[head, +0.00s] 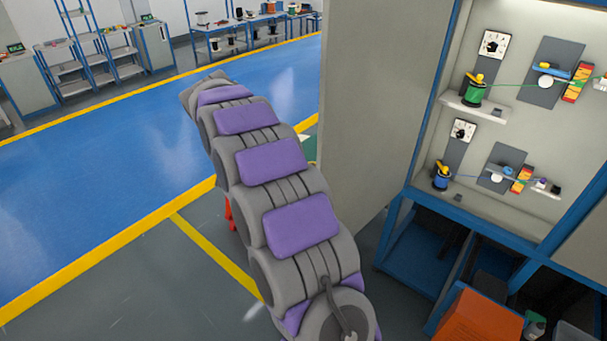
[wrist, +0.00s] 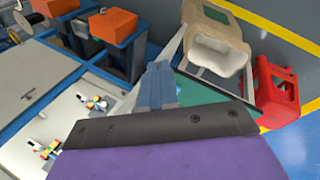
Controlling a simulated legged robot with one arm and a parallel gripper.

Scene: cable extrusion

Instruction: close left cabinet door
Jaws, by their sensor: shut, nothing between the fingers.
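The left cabinet door (head: 375,110) stands open in the head view, a plain pale panel swung out from the cabinet's left side. The lit cabinet interior (head: 520,130) beside it is uncovered. My arm reaches up and left in front of the door's left side, and its far end hides my gripper in the head view. In the wrist view my gripper (wrist: 158,88) shows as a narrow blue-grey shape beyond the dark wrist edge, shut and empty. A thin pale strip beside it looks like the door's edge; I cannot tell whether they touch. The open interior (wrist: 70,115) also shows there.
An orange box (head: 480,315) sits low by the blue cabinet frame (head: 410,245). A red object (wrist: 275,90) stands on the floor at right in the wrist view. The blue floor lane (head: 130,180) left of my arm is clear. Workbenches (head: 250,30) stand far back.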

